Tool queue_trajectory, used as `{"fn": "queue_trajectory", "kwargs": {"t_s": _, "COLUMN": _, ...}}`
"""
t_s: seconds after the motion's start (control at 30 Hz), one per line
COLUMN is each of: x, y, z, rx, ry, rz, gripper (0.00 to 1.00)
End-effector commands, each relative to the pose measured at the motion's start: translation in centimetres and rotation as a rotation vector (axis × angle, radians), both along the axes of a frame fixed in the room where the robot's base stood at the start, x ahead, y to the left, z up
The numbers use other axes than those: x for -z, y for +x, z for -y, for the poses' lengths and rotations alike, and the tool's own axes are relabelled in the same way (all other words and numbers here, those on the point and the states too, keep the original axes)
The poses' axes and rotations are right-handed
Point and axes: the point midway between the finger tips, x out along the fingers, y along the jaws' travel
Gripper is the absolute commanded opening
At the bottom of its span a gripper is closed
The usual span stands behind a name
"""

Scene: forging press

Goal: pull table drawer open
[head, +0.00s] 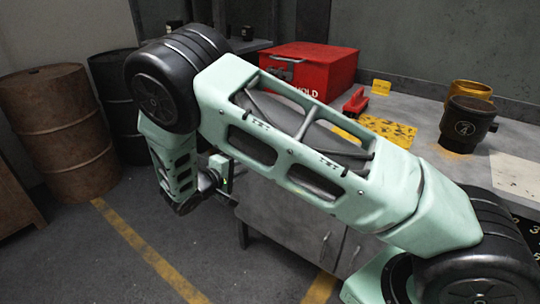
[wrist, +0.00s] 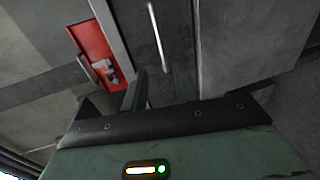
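The grey metal table (head: 290,220) stands behind my arm, with cabinet doors showing on its front. My arm covers most of the upper front where a drawer would be. In the wrist view a thin bright bar handle (wrist: 157,38) runs along a dark panel (wrist: 180,30), which may be the drawer front. My gripper (wrist: 160,85) appears open, with two dark fingers apart and nothing visible between them. The handle lies beyond the fingertips, with a gap. In the head view my gripper (head: 222,178) is near the table's left end, partly hidden by my arm.
A red box (head: 308,68), a red tool (head: 356,101), a black cup-shaped part (head: 467,122) and a brass ring (head: 470,91) sit on the tabletop. Rusty barrels (head: 62,130) stand at left. The floor (head: 100,255) in front is clear.

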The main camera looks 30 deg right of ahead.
Motion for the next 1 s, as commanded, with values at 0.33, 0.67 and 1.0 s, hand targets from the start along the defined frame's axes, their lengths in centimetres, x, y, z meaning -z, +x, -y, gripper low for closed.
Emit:
{"fn": "queue_trajectory", "kwargs": {"t_s": 0.33, "x": 1.5, "y": 2.3, "z": 6.9, "rx": 0.006, "ry": 0.001, "rz": -0.003, "gripper": 0.29}}
{"fn": "queue_trajectory", "kwargs": {"t_s": 0.67, "x": 2.7, "y": 4.3, "z": 12.0, "rx": 0.003, "ry": 0.002, "rz": -0.003, "gripper": 0.29}}
{"fn": "queue_trajectory", "kwargs": {"t_s": 1.0, "x": 3.0, "y": 4.8, "z": 13.3, "rx": 0.001, "ry": 0.002, "rz": -0.002, "gripper": 0.29}}
